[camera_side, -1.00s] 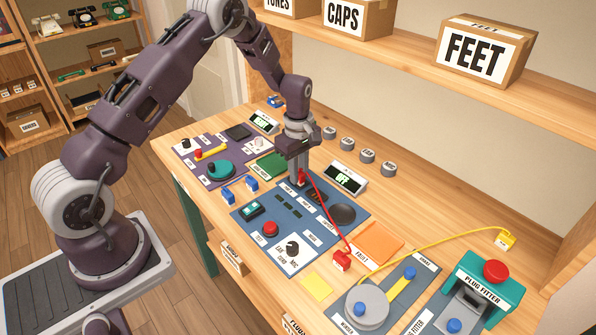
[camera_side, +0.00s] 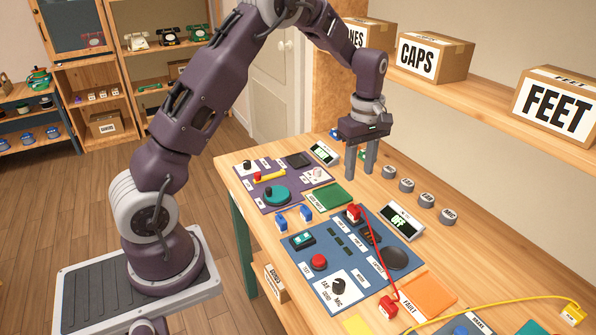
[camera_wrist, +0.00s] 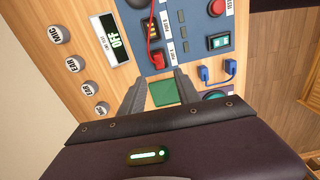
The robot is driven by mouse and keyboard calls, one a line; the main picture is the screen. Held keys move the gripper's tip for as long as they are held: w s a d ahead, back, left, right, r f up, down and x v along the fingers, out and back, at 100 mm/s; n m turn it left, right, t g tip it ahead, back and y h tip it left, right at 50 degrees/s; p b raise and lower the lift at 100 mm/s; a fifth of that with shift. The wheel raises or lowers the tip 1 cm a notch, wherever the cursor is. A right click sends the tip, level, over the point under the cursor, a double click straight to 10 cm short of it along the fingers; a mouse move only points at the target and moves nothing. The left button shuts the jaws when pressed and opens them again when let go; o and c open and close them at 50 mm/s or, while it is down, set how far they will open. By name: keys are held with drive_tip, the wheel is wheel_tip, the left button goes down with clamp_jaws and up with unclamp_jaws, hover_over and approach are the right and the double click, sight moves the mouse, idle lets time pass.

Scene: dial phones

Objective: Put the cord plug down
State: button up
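The red cord plug (camera_side: 353,213) rests on the blue test panel (camera_side: 322,246), at the panel's back edge. It also shows in the wrist view (camera_wrist: 157,59), just beyond my fingertips. Its red cord runs to a second red plug (camera_side: 388,306) near the orange pad. My gripper (camera_side: 360,174) is raised above the table, behind the red cord plug and apart from it. Its two fingers are spread with nothing between them; in the wrist view (camera_wrist: 161,78) the green pad shows through the gap. Whether the plug sits in a socket cannot be told.
The green pad (camera_side: 330,194) lies beside the purple panel (camera_side: 299,193). A blue cord's plug (camera_side: 282,223) stands near the blue panel. A small display reading OFF (camera_side: 400,219) and several grey caps (camera_side: 407,185) stand along the back. Boxes fill the shelf above.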

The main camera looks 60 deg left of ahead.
drive_tip(key=s+d+r+m+t, duration=0.1)
drive_tip(key=s+d+r+m, duration=0.3)
drive_tip(key=r, duration=0.3)
drive_tip(key=s+d+r+m+t, duration=0.1)
drive_tip(key=s+d+r+m, duration=0.15)
drive_tip(key=s+r, duration=0.45)
drive_tip(key=s+d+r+m+t, duration=0.1)
drive_tip(key=s+d+m+t, duration=0.2)
drive_tip(key=s+m, duration=0.8)
drive_tip(key=s, duration=0.8)
drive_tip(key=shift+d+r, duration=0.2)
drive_tip(key=shift+d, duration=0.15)
